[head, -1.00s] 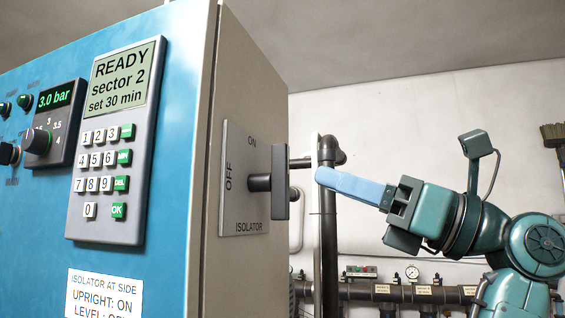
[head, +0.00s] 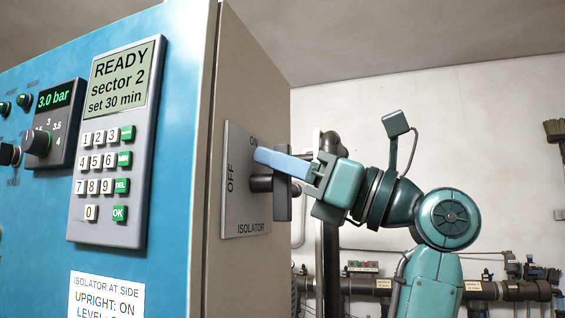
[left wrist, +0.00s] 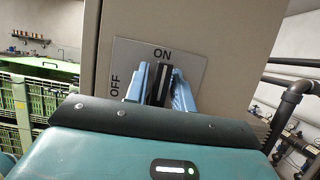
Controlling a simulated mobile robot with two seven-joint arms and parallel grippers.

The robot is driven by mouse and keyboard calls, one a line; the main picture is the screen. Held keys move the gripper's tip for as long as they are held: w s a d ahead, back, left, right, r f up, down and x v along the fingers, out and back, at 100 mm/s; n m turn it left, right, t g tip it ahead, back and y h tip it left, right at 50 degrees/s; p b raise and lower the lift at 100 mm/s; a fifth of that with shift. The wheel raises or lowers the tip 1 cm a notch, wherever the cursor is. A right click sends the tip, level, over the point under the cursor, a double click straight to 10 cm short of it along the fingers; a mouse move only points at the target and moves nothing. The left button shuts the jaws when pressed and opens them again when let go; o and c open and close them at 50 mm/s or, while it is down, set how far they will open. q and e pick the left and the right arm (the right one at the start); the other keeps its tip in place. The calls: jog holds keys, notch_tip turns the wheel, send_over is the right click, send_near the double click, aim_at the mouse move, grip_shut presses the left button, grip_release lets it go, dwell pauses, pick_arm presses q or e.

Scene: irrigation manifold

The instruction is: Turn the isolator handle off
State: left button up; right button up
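The isolator handle (head: 282,200) is a dark upright bar on a round stub. It stands out from a grey plate (head: 238,215) marked ON at the top and OFF at the left, on the cabinet's beige side. My left gripper (head: 268,163) reaches it from the right, with one blue finger across the bar's upper part in the head view. In the left wrist view, the handle (left wrist: 159,84) points to ON and lies between the two blue fingers (left wrist: 161,70). The fingers look apart, straddling the bar; firm contact is not visible. My right gripper is not in view.
The blue cabinet front (head: 170,130) carries a keypad (head: 104,175), a screen reading READY (head: 118,78) and a label (head: 105,294) saying upright is on. Dark pipes (head: 331,250) run behind my arm. Green crates (left wrist: 30,95) stand at the left in the left wrist view.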

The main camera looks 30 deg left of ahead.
pick_arm(q)
grip_shut()
